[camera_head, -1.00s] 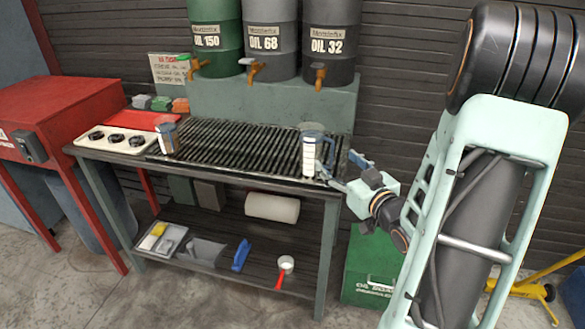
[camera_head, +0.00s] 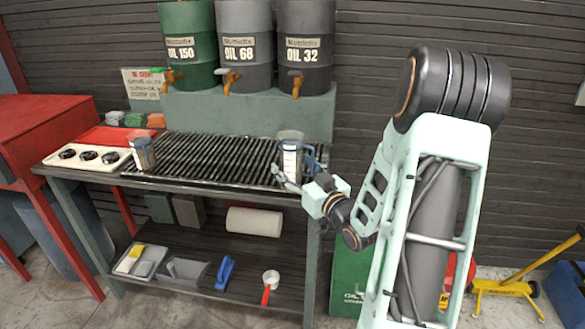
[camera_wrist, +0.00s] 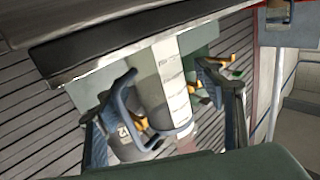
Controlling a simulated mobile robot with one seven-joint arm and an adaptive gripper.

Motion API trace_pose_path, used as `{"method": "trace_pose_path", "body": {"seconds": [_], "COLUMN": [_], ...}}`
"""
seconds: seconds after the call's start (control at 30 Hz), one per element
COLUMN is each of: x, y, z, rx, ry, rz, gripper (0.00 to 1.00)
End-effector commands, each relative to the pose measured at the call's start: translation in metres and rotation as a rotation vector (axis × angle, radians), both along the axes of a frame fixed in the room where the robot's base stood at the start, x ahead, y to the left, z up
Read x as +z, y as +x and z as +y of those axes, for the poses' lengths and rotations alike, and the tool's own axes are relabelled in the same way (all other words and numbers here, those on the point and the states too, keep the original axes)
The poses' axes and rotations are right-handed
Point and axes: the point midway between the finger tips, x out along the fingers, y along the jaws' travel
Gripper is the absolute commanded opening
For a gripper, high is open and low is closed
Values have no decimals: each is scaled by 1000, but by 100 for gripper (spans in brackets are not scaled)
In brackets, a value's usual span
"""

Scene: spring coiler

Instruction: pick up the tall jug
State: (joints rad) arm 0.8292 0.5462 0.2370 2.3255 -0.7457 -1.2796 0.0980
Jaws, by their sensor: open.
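The tall jug (camera_head: 290,160), pale with dark markings and a blue rim, stands upright near the right end of the slatted bench top. In the wrist view the jug (camera_wrist: 172,85) appears upside down, between my two fingers, with its blue rim low in the picture. A blue curved part, seemingly its handle, shows beside the left finger. My gripper (camera_head: 297,169) is open, its fingers on either side of the jug from the right. In the wrist view my gripper (camera_wrist: 166,118) holds nothing visibly; I cannot tell whether a finger touches the jug.
A shorter jug (camera_head: 142,153) stands at the left of the slatted bench (camera_head: 215,158). Oil drums (camera_head: 306,45) with orange taps stand behind on a grey block (camera_head: 230,112). A white panel with black knobs (camera_head: 88,156) lies far left. The lower shelf holds a paper roll (camera_head: 254,221) and trays.

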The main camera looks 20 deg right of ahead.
Motion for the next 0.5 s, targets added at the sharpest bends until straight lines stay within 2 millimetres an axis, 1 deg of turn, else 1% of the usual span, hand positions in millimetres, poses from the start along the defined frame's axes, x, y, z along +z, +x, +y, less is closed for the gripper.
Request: {"method": "trace_pose_path", "body": {"seconds": [0.03,0.1,0.37,0.5], "x": [0,0,0,0], "y": [6,11,13,13], "z": [0,0,0,0], "rx": [-1,-1,-2,-2], "ry": [0,0,0,0], "rz": [-1,-1,0,0], "gripper": [63,63,63,48]}}
